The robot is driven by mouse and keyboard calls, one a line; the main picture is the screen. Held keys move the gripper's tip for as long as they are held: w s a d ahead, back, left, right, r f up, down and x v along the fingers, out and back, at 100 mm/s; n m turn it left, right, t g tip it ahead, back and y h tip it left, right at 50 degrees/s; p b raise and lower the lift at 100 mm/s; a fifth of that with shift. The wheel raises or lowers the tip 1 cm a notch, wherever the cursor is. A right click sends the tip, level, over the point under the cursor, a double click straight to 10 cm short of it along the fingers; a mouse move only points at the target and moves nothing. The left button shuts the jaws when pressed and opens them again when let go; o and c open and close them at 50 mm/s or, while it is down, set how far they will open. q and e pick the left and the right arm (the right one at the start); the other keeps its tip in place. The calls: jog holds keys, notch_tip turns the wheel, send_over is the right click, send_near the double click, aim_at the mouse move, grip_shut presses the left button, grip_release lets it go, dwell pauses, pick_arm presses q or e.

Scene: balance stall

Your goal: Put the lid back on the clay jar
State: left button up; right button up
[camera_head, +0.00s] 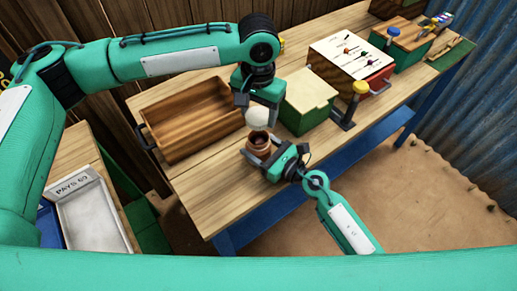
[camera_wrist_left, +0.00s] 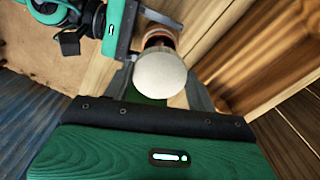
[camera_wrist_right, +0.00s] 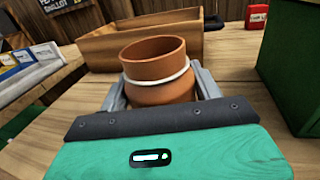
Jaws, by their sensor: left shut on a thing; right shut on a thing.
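The clay jar (camera_head: 258,145) is terracotta and stands upright and open on the wooden table, with a pale band round its neck in the right wrist view (camera_wrist_right: 154,78). My right gripper (camera_head: 265,155) is shut on the jar, a finger on either side (camera_wrist_right: 160,92). The lid (camera_head: 257,117) is a pale round disc. My left gripper (camera_head: 257,108) is shut on the lid above the jar. In the left wrist view the lid (camera_wrist_left: 159,74) sits between the fingers and hides part of the jar (camera_wrist_left: 160,38) beyond it. The lid and jar look apart.
A wooden crate (camera_head: 190,122) stands left of the jar. A green box (camera_head: 304,100) with a pale top stands to the right, near a dark stand with a yellow top (camera_head: 350,108). A metal tray (camera_head: 90,215) lies lower left. The table front is clear.

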pick_arm(q)
send_over(258, 133)
jog(key=s, duration=0.3)
jog(key=shift+w+f, duration=0.1)
jog(key=shift+f, duration=2.4)
pick_arm(e)
jog(key=shift+c, duration=0.3)
pick_arm(q)
jog(key=shift+f, duration=0.15)
jog(key=shift+f, duration=0.75)
jog(key=shift+f, duration=0.6)
